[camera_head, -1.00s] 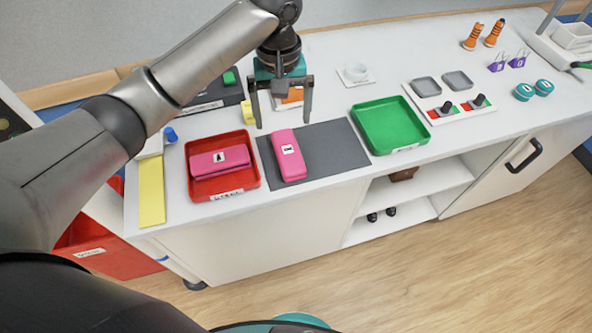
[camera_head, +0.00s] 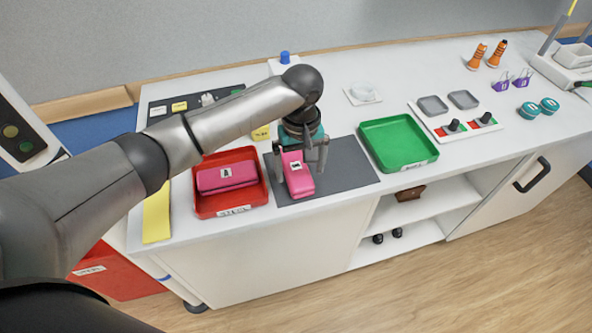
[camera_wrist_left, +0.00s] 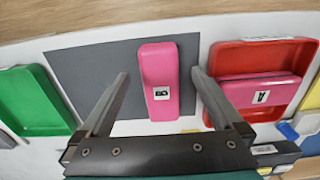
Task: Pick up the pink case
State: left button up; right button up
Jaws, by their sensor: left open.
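A pink case (camera_head: 296,182) with a white label lies on the dark grey mat (camera_head: 340,177). It also shows in the left wrist view (camera_wrist_left: 158,70), lying between the two fingers with a gap on each side. My left gripper (camera_head: 300,170) is open, pointing down over the case, one finger at each side. Another pink case (camera_head: 238,177), labelled "A", lies in the red tray (camera_head: 260,195) to the left; it also shows in the left wrist view (camera_wrist_left: 257,93). My right gripper is not in view.
A green tray (camera_head: 398,145) stands to the right of the mat. A yellow strip (camera_head: 157,215) lies left of the red tray. A white panel with grey dishes (camera_head: 463,99), orange figures (camera_head: 478,56) and teal round items (camera_head: 539,107) are farther right.

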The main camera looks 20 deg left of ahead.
aim_at(301, 179)
pick_arm(q)
notch_tip(301, 179, down, 5)
jog(key=shift+s+d+r+b, duration=0.1)
jog(key=shift+d+r+b, duration=0.1)
jog(key=shift+b, duration=0.2)
jog(key=shift+c, duration=0.2)
jog(key=shift+a, duration=0.1)
jog(key=c, duration=1.4)
jog(key=shift+r, duration=0.1)
